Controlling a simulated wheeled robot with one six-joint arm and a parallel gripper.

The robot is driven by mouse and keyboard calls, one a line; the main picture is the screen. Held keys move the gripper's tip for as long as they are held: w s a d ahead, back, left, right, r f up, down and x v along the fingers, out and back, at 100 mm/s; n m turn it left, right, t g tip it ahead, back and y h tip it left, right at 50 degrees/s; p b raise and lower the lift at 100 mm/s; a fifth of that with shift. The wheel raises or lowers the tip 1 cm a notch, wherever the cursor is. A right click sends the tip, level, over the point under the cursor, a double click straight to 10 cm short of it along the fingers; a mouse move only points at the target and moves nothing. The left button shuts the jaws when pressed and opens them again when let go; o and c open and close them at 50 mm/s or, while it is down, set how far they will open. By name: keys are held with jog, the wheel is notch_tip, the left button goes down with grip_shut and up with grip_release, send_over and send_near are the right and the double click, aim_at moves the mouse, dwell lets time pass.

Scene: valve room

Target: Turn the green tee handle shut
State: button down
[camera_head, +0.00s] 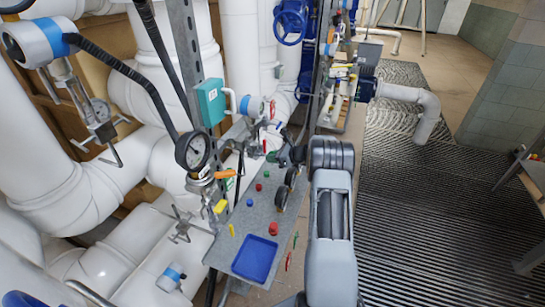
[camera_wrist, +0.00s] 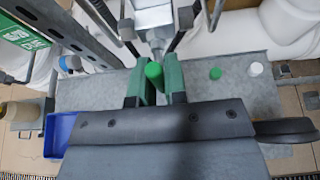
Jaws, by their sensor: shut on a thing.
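The green tee handle (camera_wrist: 154,72) shows in the wrist view as a rounded green bar end, just below a grey metal fitting (camera_wrist: 156,36). My gripper (camera_wrist: 156,84) has its two green fingers on either side of the handle, shut on it. The dark gripper body hides the lower part of the handle. In the head view my gripper (camera_head: 278,156) is at the far end of the grey panel, beside the pipe fittings. There the handle is too small and covered to make out clearly.
A grey panel (camera_head: 225,255) carries a blue tray (camera_head: 255,257), a red knob (camera_head: 273,229) and several small coloured pieces. A pressure gauge (camera_head: 193,150) and a teal box (camera_head: 210,102) stand left of my arm. The grated floor (camera_head: 430,220) on the right is clear.

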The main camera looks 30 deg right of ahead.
dwell(0.4)
jog(key=c, duration=1.1)
grip_release()
jog(key=shift+c, duration=0.2)
jog(key=b+v, duration=0.3)
jog(key=v, duration=1.1)
jog(key=shift+w, duration=0.1)
